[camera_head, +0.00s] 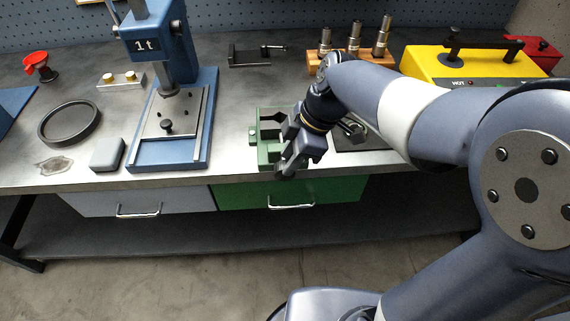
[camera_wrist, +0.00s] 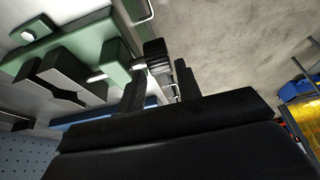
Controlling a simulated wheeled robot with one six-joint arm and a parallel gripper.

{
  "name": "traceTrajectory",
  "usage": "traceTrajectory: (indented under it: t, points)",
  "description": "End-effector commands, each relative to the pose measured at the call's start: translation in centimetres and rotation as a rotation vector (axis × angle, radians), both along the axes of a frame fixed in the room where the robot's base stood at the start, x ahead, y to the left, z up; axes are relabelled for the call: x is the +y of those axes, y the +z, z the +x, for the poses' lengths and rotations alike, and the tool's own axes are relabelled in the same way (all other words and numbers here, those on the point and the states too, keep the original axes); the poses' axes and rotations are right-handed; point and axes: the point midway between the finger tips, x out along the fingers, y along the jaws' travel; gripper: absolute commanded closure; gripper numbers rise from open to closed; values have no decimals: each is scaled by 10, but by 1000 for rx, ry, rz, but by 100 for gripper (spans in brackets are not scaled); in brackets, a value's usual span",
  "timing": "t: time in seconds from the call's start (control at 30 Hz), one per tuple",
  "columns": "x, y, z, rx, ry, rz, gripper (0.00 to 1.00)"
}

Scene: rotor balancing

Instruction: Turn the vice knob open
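The green vice (camera_head: 258,153) sits on the bench near its front edge, left of my gripper. It also shows in the wrist view (camera_wrist: 55,42), with its dark jaws (camera_wrist: 70,75) apart. A short light rod runs from the vice to its black ribbed knob (camera_wrist: 156,52). In the head view my gripper (camera_head: 287,165) hides most of the knob. My gripper (camera_wrist: 162,80) has its two fingers apart, with the knob at the fingertips, seemingly between them. Whether the fingers press on it I cannot tell.
A blue press (camera_head: 170,155) stands left of the vice. A yellow case (camera_head: 470,68) and a wooden rack (camera_head: 352,56) stand at the back. Drawers (camera_head: 325,192) are below.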

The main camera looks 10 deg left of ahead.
Motion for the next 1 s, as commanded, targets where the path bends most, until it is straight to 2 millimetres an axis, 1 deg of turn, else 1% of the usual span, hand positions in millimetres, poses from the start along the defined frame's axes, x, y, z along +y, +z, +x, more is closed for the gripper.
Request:
traceTrajectory:
  t: [0.03,0.1,0.2,0.33,0.57,0.67,0.9,0.97,1.0]
  points:
    - [3,-9,-2,3,2,-2,67]
    - [7,-18,-2,2,1,-2,67]
    - [10,-26,-3,1,2,-1,67]
    - [12,-31,-3,0,1,-1,67]
    - [12,-31,-3,0,0,-1,67]
    - [12,-31,-3,0,0,-1,74]
    - [12,-31,-3,0,0,-1,93]
    - [12,-31,-3,0,0,-1,98]
    - [12,-31,-3,0,0,-1,99]
